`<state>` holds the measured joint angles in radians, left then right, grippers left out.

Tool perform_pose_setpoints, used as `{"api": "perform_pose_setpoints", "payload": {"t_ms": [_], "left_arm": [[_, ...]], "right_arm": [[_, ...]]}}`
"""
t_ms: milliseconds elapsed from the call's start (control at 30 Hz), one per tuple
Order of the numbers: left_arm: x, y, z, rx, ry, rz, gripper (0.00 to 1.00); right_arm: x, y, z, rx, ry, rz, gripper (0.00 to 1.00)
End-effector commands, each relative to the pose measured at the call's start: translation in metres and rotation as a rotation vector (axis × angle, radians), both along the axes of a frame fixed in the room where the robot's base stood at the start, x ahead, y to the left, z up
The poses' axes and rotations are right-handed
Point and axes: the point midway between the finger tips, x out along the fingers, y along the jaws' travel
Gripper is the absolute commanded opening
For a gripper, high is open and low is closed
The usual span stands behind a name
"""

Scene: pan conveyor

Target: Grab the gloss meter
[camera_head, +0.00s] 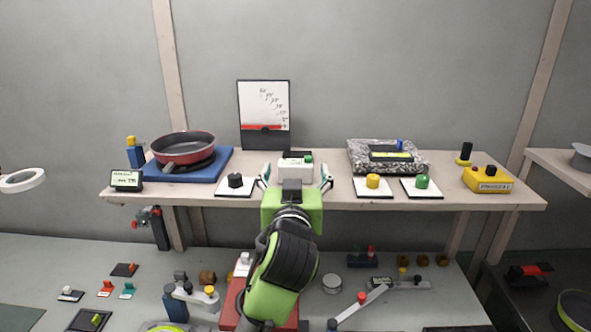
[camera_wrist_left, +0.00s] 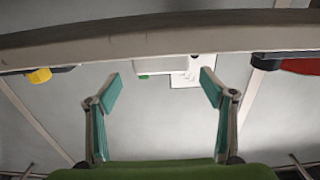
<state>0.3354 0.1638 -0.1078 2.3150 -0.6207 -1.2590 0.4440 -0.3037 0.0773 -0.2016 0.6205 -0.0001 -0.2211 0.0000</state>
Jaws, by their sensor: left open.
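My left gripper (camera_head: 296,178) is open, with one finger to the left and one to the right of the device. In the left wrist view the white device (camera_wrist_left: 160,66) shows between and beyond the open fingers of the left gripper (camera_wrist_left: 161,86). I see no contact between fingers and device. My own wrist hides its lower front. My right gripper is not in view.
A black knob on a white plate (camera_head: 235,186) is close left of the gripper; a yellow knob (camera_head: 372,181) is close right. A pan (camera_head: 184,147) stands on a blue base. A clipboard (camera_head: 264,108) stands behind. A yellow box (camera_head: 487,180) is at the right end.

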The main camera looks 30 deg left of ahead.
Motion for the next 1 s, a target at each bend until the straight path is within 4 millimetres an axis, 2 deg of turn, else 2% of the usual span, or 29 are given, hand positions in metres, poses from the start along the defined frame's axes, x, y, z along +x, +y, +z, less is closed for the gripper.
{"api": "perform_pose_setpoints", "payload": {"t_ms": [133,300,567,767,1000], "left_arm": [[0.019,0.015,0.004,0.005,0.004,0.003,0.75],[0.035,0.024,0.0,0.002,0.003,0.002,0.75],[0.037,0.025,-0.001,-0.001,0.0,0.0,0.75],[0.037,0.025,-0.001,-0.001,0.001,0.001,0.26],[0.037,0.025,0.0,0.001,-0.002,0.001,0.26]], "right_arm": [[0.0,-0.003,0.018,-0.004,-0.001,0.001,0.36],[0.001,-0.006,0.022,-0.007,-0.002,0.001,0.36],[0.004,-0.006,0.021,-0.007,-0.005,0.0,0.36],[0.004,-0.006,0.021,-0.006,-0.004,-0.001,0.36],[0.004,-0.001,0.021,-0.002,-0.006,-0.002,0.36]]}}
